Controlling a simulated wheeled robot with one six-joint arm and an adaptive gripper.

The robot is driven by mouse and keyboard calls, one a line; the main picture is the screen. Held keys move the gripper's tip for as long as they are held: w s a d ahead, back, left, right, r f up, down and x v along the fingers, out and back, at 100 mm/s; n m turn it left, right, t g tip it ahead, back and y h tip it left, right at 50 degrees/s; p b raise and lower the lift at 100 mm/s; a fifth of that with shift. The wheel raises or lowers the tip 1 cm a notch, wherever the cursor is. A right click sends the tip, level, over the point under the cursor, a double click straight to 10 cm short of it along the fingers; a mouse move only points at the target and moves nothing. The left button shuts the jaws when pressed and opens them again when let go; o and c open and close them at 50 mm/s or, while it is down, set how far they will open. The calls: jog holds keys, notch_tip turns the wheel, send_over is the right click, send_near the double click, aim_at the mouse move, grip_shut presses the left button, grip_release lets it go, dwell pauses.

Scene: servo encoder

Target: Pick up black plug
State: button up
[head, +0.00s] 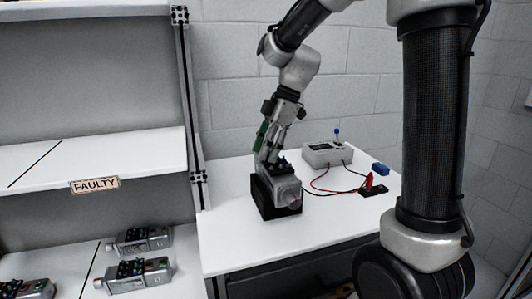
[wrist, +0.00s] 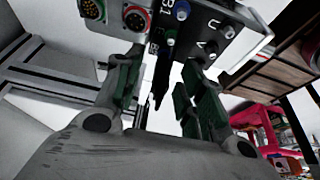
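A black plug (wrist: 161,78) shows in the wrist view, standing out from the terminal face of a grey servo motor, by the letters. My gripper (wrist: 160,92) has its green-padded fingers on either side of the plug, with gaps showing between plug and pads. In the head view my gripper (head: 268,148) points down at the motor (head: 284,187), which sits in a black stand (head: 262,197) on the white table. The plug itself is hard to make out there.
A red plug (head: 369,180) stands at a small black block (head: 374,191), right of the motor. A blue block (head: 380,169) lies behind it. A shelf labelled FAULTY (head: 95,185) stands left, with several motors (head: 140,240) below. The table front (head: 235,250) is clear.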

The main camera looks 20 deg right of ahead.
grip_shut()
jog(key=shift+r, duration=0.1)
